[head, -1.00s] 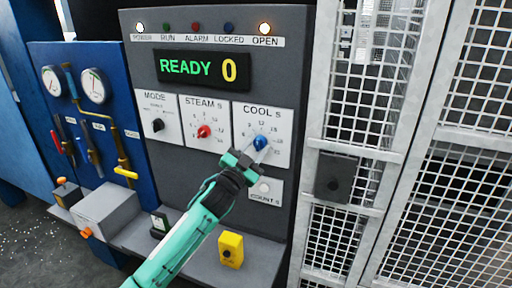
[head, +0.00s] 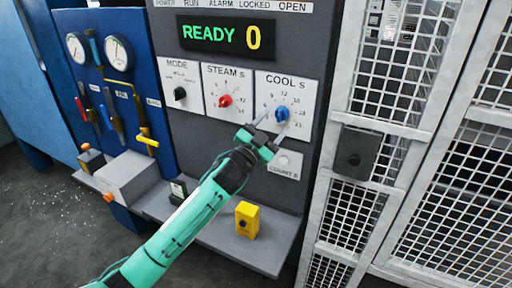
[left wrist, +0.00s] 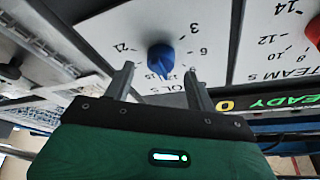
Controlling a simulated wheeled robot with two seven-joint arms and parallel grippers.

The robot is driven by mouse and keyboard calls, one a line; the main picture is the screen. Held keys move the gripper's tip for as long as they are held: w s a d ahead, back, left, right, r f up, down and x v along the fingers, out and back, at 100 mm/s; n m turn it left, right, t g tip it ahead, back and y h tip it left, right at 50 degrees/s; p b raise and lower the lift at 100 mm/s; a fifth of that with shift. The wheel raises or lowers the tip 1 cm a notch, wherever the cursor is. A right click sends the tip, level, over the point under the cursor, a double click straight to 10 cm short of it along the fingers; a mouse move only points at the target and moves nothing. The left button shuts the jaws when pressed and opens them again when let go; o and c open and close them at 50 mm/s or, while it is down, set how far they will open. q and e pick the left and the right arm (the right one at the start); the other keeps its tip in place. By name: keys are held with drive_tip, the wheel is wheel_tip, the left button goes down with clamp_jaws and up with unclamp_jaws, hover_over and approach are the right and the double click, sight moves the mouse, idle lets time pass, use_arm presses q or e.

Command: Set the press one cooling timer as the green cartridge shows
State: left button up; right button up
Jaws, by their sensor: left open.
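The blue cooling knob (head: 282,114) is on the white COOL S dial plate (head: 299,84). My left gripper (head: 273,121) is open at the knob's lower left in the head view. In the left wrist view the blue knob (left wrist: 160,58) shows upside down beyond and between the two spread fingers (left wrist: 159,72); I see no grip on it. Its exact pointer setting is too small to tell. A small dark item with a pale green face (head: 178,190) sits on the shelf; I cannot tell whether it is the green cartridge. My right gripper is out of view.
The display (head: 222,36) reads READY 0. The red steam knob (head: 225,101) and black mode knob (head: 180,93) are left of the cooling dial. A yellow block (head: 247,220) stands on the shelf (head: 215,235). Mesh fencing (head: 345,220) is at right.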

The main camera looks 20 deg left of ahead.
use_arm(q)
drive_tip(key=b+v, duration=0.4)
drive_tip(key=v, duration=0.7)
drive_tip(key=shift+a, duration=0.1)
